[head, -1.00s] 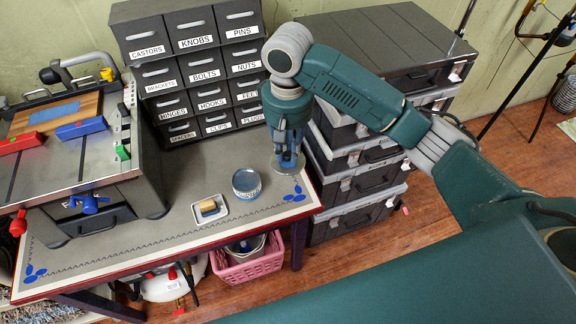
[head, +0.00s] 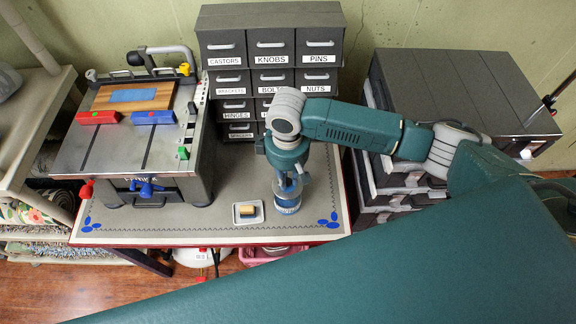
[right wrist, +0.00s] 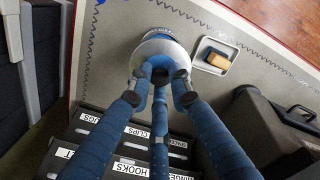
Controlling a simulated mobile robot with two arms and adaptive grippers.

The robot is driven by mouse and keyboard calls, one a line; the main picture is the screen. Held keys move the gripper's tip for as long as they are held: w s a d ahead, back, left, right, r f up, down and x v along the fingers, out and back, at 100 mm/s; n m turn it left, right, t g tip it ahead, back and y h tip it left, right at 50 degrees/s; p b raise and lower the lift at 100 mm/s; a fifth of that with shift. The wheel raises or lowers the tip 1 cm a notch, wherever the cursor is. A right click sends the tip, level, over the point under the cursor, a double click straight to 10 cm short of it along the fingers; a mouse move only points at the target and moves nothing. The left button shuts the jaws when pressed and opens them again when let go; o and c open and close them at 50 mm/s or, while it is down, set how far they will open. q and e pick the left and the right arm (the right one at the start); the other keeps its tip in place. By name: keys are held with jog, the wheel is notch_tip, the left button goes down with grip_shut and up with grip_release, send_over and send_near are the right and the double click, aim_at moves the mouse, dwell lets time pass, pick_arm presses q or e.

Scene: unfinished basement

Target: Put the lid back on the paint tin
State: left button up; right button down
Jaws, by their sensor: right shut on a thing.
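The paint tin (head: 288,207), small with a blue and white side, stands on the workbench near its front right part. My right gripper (head: 287,186) points down over the tin, its blue fingers shut on the round grey lid. In the right wrist view the lid (right wrist: 150,50) lies between the gripper's fingertips (right wrist: 160,75) and covers most of the tin. A strip of the tin's rim (right wrist: 158,33) shows past the lid. I cannot tell whether the lid touches the tin. My left gripper is in no view.
A small white tray (head: 248,220) with a yellowish block stands left of the tin. A drawer cabinet (head: 272,45) stands behind, and a machine table (head: 145,150) at the left. Stacked dark cases (head: 455,85) stand right of the bench (head: 190,228).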

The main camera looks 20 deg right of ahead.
aim_at(288, 189)
jog(key=shift+f+b, duration=1.95)
jog(key=shift+b, duration=0.35)
jog(key=shift+f+b, duration=0.25)
jog(key=shift+b, duration=0.05)
jog(key=shift+f, duration=0.9)
jog(key=shift+r+p, duration=0.1)
jog(key=shift+p, duration=0.9)
jog(key=shift+f+p, duration=0.2)
jog(key=shift+p, duration=0.25)
jog(key=shift+p, duration=0.45)
